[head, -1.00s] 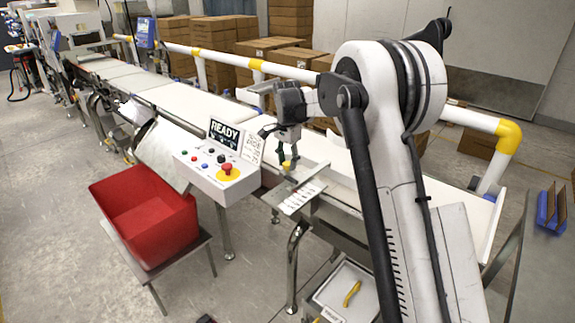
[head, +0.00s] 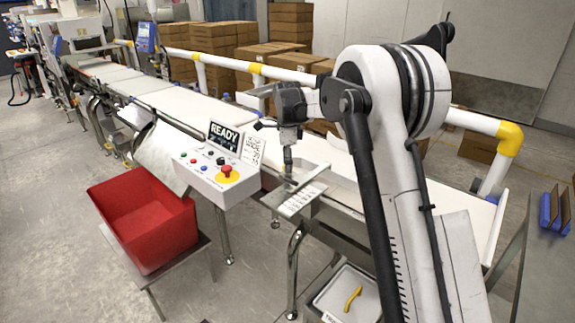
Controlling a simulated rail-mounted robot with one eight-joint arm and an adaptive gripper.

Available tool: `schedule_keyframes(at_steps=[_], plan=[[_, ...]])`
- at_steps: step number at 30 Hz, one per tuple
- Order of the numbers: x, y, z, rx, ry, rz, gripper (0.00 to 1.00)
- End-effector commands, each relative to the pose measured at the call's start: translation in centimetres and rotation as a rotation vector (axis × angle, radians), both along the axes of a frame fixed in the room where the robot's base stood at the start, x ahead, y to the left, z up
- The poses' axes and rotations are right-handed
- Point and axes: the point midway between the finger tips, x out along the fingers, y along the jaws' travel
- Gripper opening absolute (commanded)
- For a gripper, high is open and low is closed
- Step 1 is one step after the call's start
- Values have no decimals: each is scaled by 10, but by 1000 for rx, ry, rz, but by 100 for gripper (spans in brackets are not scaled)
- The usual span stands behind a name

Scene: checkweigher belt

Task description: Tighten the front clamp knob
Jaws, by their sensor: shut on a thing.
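My gripper (head: 288,163) points down at the front edge of the belt, right of the control box. It is shut on the front clamp knob, which its fingers hide in this view. Below the fingers is a pale metal bracket plate (head: 299,200) with a row of marks. It sticks out from the belt's front edge. How far the knob is turned cannot be seen.
A control box (head: 215,178) with a red button and a READY screen (head: 224,135) stands left of my gripper. A red bin (head: 143,215) stands on a low stand at front left. White rails with yellow joints (head: 508,138) run behind the belt.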

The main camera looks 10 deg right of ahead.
Motion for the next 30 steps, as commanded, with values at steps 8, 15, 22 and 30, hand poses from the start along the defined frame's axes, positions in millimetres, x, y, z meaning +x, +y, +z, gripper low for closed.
schedule_keyframes(at_steps=[8,15,22,30], plan=[[0,0,0,0,-1,-40,0],[0,0,0,0,-1,-42,0],[0,0,0,0,-1,-41,43],[0,0,1,0,0,-41,46]])
